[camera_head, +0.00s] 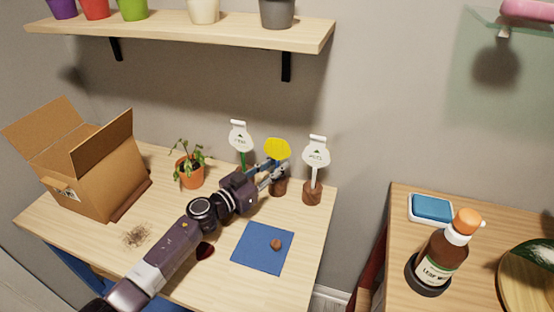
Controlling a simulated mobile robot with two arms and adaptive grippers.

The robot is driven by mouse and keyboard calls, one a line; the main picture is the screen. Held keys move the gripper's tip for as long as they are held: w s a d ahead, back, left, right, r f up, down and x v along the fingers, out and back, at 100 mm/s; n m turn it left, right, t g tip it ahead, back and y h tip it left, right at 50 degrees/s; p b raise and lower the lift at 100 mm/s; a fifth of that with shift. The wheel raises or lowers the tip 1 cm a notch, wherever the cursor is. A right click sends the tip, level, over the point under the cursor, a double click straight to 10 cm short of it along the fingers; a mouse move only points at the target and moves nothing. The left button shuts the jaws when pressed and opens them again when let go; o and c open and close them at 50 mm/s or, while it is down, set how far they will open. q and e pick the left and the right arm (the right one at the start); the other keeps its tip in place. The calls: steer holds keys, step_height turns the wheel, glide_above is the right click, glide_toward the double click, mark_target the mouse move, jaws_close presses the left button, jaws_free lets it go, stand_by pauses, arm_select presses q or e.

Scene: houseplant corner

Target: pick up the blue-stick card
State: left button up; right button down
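Three cards stand on sticks at the back right of the table. The left card (239,136) is white with a green stick. The right card (315,155) is white with a pale stick in a brown round base (312,194). Between them is a yellow card (277,149); its stick is mostly hidden by my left gripper, with some blue showing there, so I cannot be sure of the stick's colour. My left gripper (272,173) is right at that stick, below the yellow head and above a brown base (279,188). I cannot tell whether its fingers touch or enclose the stick. My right gripper is not in view.
A potted plant (190,171) and an open cardboard box (95,170) stand to the left. A blue cloth (255,255) with a small brown lump lies in front. A shelf (190,35) with pots hangs above. A brown bottle (441,258) stands on the right table.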

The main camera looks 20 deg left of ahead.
arm_select(q)
jaws_close()
steer(key=shift+r, duration=0.1)
